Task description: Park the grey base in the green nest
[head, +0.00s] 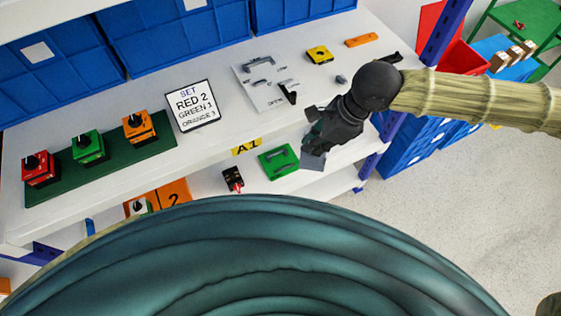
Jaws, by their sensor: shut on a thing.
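My gripper (314,146) is black and hangs to the right of the nest. It is shut on the grey base (312,161), a small flat grey piece showing below the fingertips. The base is apart from the nest in the picture; its height above the shelf is hard to tell. The fingers hide its upper part.
A grey plate (272,98) with dark handle-like parts lies behind. A sign (193,105) stands left of it. Red (40,168), green (88,148) and orange (138,127) switches sit on a dark green board. A black-and-red part (233,179) is left of the nest. Blue bins (170,38) line the back.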

